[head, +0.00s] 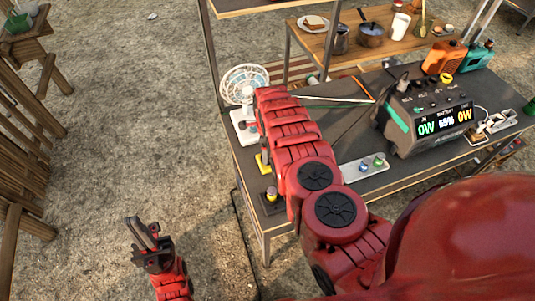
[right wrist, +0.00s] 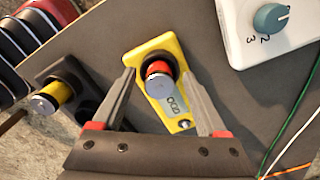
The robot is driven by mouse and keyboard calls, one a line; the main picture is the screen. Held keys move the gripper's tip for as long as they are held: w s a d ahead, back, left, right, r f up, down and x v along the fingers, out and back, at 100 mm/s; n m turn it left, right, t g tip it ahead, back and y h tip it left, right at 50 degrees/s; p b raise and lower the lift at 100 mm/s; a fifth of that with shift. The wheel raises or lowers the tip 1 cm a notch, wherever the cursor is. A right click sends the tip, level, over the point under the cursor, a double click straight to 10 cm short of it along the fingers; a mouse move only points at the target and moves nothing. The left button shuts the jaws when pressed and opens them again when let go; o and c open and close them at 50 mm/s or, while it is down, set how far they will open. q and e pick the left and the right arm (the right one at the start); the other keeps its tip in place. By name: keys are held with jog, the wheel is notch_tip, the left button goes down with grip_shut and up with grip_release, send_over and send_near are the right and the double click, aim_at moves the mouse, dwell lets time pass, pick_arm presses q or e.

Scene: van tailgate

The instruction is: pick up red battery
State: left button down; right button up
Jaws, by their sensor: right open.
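In the right wrist view a red battery (right wrist: 159,70) with a silver end stands in a yellow holder (right wrist: 149,52) that has a small display. My right gripper (right wrist: 158,74) is open, its fingertips on either side of the red battery. I cannot tell whether they touch it. In the head view the yellow holder (head: 263,163) shows at the table's left edge, partly behind my right arm; the red battery is hidden there. My left gripper (head: 144,231) is away from the table at lower left, over the ground, its fingers apart and empty.
A yellow battery (right wrist: 56,92) stands in a black holder (right wrist: 84,78) beside the yellow one. A white fan (head: 245,90) stands behind. Wires run near the holder's right side.

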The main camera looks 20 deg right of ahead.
grip_shut()
dwell(0.4)
jog(key=shift+r, duration=0.1)
